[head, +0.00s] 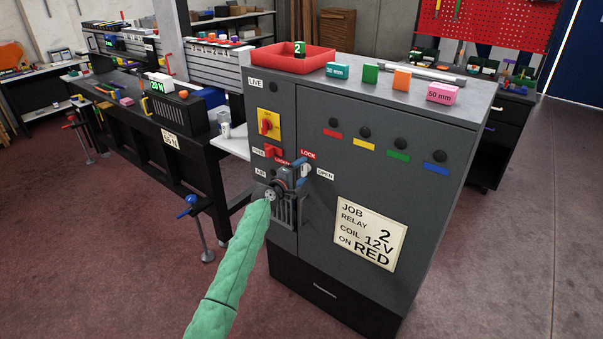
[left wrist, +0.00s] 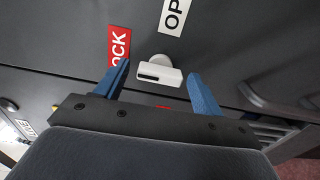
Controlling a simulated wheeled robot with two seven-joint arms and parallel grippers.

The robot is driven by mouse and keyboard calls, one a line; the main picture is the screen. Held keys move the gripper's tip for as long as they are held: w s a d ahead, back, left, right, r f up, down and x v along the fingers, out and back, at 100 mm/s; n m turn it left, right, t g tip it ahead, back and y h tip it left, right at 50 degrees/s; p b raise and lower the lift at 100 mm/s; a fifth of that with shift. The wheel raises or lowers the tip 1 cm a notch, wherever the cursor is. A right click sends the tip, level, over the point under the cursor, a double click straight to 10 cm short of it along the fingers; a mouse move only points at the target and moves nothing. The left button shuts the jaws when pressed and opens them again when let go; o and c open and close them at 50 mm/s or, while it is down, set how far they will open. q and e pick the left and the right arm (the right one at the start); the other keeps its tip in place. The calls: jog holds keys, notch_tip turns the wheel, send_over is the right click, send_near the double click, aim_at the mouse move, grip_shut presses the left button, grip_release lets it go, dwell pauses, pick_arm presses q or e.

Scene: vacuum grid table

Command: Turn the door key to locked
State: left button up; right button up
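The door key is a pale grey piece (left wrist: 160,72) with a dark slot, set in the dark cabinet door. In the left wrist view it lies between the two blue fingers of my left gripper (left wrist: 159,77). The fingers are apart, with a gap on each side of the key. A red LOCK label (left wrist: 118,47) is left of the key and a white OPEN label (left wrist: 172,16) is above it. In the head view my left gripper (head: 303,170) is at the door's upper left and hides most of the key. My right gripper is not in view.
The cabinet front carries a red-and-yellow switch (head: 266,125), a red lever (head: 272,151), several dark knobs with coloured labels and a job card (head: 366,234). A red tray (head: 293,57) and small blocks stand on top. A workbench (head: 150,120) stands to the left.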

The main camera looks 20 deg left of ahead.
pick_arm(q)
jog(key=shift+s+a+f, duration=0.1)
jog(key=shift+s+f, duration=0.05)
jog(key=shift+s, duration=0.3)
jog(key=b+v, duration=0.1)
jog(key=v, duration=0.5)
jog(key=shift+s+a+b, duration=0.15)
jog(key=shift+s+b, duration=0.25)
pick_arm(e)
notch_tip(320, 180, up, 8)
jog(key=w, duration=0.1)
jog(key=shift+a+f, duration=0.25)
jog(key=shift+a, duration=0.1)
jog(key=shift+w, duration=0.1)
